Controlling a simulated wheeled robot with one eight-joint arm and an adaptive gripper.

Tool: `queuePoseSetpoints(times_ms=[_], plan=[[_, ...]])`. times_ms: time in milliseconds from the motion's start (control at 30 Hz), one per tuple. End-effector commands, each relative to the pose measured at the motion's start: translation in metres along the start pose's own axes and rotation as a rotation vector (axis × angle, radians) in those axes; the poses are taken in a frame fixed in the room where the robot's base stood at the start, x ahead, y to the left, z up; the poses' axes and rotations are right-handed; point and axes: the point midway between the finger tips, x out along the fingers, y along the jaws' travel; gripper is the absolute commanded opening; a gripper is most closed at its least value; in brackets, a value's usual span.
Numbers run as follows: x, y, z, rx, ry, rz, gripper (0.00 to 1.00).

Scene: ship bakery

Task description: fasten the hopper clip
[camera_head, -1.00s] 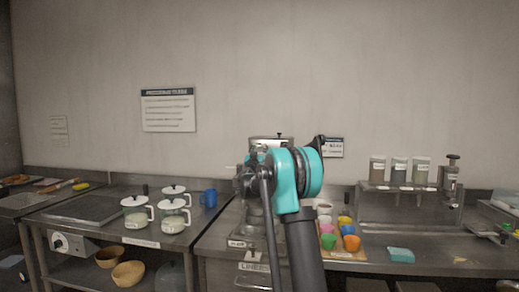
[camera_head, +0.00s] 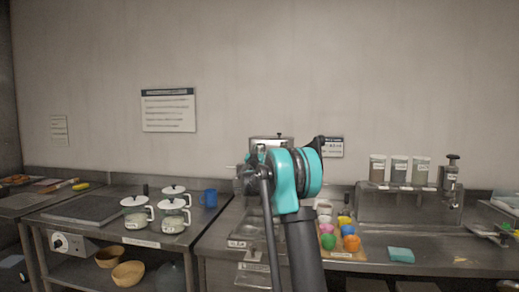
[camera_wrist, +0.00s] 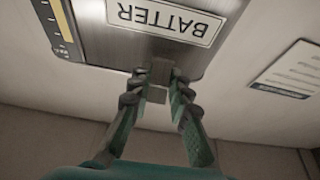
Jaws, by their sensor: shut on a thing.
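In the wrist view a metal hopper (camera_wrist: 145,50) carries a white label (camera_wrist: 165,18) reading BATTER, upside down in the picture. The grey hopper clip (camera_wrist: 160,72) is a small block at the hopper's edge. My gripper (camera_wrist: 158,88) has its two fingertips shut on the clip, one on each side. Whether the clip is latched cannot be told. In the head view only the top of the hopper (camera_head: 270,138) shows behind my arm, which hides my gripper and the clip.
White-lidded jars (camera_head: 172,218) and a blue mug (camera_head: 208,198) stand on the left counter. Coloured cups (camera_head: 328,241) sit on a board right of my arm, near a teal block (camera_head: 401,255). Canisters (camera_head: 399,169) stand on a raised shelf at right.

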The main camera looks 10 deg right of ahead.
Motion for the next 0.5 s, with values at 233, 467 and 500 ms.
queuePoseSetpoints(times_ms=[233, 467, 500], plan=[[0.0027, 0.0014, -0.0039, 0.001, -0.123, 0.004, 0.00], [0.0052, 0.0018, -0.0063, 0.002, -0.233, 0.005, 0.00], [0.0056, 0.0019, -0.0068, 0.001, -0.251, 0.005, 0.00]])
